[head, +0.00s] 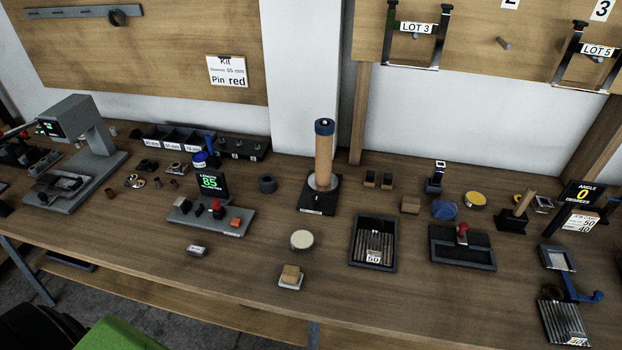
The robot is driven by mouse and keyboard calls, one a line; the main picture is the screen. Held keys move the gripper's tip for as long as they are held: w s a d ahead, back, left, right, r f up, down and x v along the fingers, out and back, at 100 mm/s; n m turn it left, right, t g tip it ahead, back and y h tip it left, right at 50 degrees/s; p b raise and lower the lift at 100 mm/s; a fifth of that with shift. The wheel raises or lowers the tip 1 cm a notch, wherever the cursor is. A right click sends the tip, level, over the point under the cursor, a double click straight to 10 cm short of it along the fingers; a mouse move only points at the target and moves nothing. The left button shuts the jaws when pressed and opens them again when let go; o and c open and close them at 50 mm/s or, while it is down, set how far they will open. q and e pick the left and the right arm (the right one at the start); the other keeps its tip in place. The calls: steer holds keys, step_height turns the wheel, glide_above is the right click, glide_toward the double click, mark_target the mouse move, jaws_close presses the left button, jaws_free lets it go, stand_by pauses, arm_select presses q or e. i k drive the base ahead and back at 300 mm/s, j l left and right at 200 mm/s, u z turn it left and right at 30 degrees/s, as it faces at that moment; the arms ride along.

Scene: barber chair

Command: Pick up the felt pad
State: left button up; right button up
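No thing in the head view is clearly marked as the felt pad. A round cream-topped disc (302,240) lies flat on the workbench near the middle. In front of it, a small wooden block (291,272) sits on a white square pad (289,285) near the front edge. A crumpled blue piece (444,210) lies to the right, beside a round tin with a yellow top (475,199). I cannot tell which of these is felt. Neither of my grippers is in view.
The wooden workbench (270,325) is crowded. A dark tray with a ribbed floor (353,262) is right of the disc. A device with a green display (210,183) stands left, and a wooden cylinder (324,155) stands upright behind. Bare wood surrounds the disc.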

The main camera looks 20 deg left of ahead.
mark_target(290, 277)
steer(key=i+j+u, duration=0.1)
steer(key=u, duration=0.8)
